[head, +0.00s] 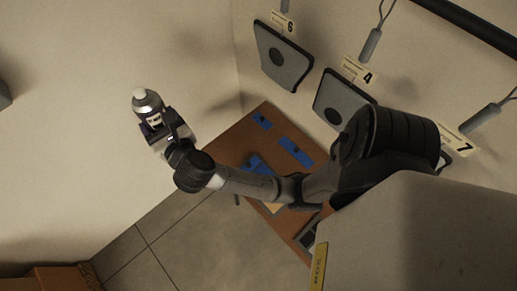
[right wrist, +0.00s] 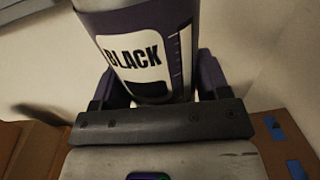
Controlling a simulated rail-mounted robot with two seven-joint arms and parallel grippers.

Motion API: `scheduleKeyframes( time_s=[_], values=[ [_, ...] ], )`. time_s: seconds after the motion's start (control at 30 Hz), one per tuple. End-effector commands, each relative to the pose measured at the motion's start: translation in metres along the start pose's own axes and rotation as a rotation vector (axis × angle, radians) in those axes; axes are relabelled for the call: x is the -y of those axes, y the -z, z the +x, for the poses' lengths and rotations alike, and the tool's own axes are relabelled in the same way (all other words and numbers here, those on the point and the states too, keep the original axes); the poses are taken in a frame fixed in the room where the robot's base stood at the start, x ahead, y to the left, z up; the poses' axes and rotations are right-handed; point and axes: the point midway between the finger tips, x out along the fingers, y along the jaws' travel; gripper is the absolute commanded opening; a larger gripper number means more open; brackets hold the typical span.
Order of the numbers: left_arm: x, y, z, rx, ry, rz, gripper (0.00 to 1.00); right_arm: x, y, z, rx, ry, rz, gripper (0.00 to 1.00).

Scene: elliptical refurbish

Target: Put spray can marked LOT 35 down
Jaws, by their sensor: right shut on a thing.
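The spray can (head: 148,103) is held upright in my right gripper (head: 158,124), in front of the pale wall in the head view. It has a silver top and a dark body with a white label. In the right wrist view the can (right wrist: 140,45) fills the upper middle, and its label reads BLACK. No LOT 35 mark can be read. The fingers of my right gripper (right wrist: 150,90) are shut around the can from both sides. My left gripper is not in view.
A brown wooden table (head: 262,140) with blue tape patches (head: 296,152) lies below and right of the gripper. Grey panels (head: 283,57) marked 6, 4 and 7 hang along the wall. A wooden piece of furniture (head: 55,279) stands at the lower left. Tiled floor lies between.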

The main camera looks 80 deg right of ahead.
Motion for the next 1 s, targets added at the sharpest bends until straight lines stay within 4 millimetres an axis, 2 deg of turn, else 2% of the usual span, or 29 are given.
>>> scheduleKeyframes(
  time_s=[0.03, 0.1, 0.3, 0.5, 0.7, 0.83, 1.0],
  values=[
    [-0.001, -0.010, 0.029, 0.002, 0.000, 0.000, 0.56, 0.017, 0.044, 0.008, -0.004, 0.067, -0.007, 0.20],
    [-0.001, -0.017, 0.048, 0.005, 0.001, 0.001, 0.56, 0.042, 0.080, 0.018, -0.004, 0.162, -0.007, 0.20],
    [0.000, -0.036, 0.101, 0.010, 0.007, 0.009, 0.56, 0.116, 0.178, 0.034, -0.002, 0.430, -0.006, 0.20],
    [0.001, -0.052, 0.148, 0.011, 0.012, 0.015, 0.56, 0.190, 0.263, 0.034, -0.001, 0.668, -0.005, 0.20],
    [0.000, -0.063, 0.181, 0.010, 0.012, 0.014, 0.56, 0.247, 0.321, 0.024, 0.000, 0.834, -0.002, 0.20],
    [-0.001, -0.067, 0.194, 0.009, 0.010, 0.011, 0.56, 0.271, 0.343, 0.018, 0.000, 0.901, -0.001, 0.20],
    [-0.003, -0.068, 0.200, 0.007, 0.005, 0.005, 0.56, 0.286, 0.355, 0.014, 0.000, 0.943, -0.001, 0.20]
  ],
)
